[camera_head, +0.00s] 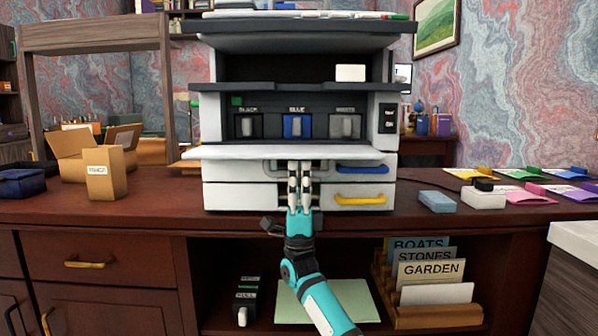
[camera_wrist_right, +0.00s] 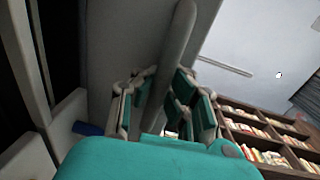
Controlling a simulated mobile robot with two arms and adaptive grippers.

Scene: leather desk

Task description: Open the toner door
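The toner door (camera_head: 225,152) is a white flap on the front of the printer, folded down to about level and sticking out toward me. Above it the bay shows toner slots labelled black, blue (camera_head: 297,126) and waste. My right gripper (camera_head: 300,168) is just under the door's front edge, pointing at the printer. In the right wrist view its fingers (camera_wrist_right: 160,105) are apart, on either side of a grey handle bar (camera_wrist_right: 178,55) by a grey panel. I see gaps beside the bar; contact is unclear. My left gripper is not in view.
Below the door are drawers with a blue handle (camera_head: 361,169) and a yellow handle (camera_head: 360,198). Cardboard boxes (camera_head: 104,184) stand on the desk at left. A blue block (camera_head: 437,202), a white block (camera_head: 483,198) and coloured folders lie at right.

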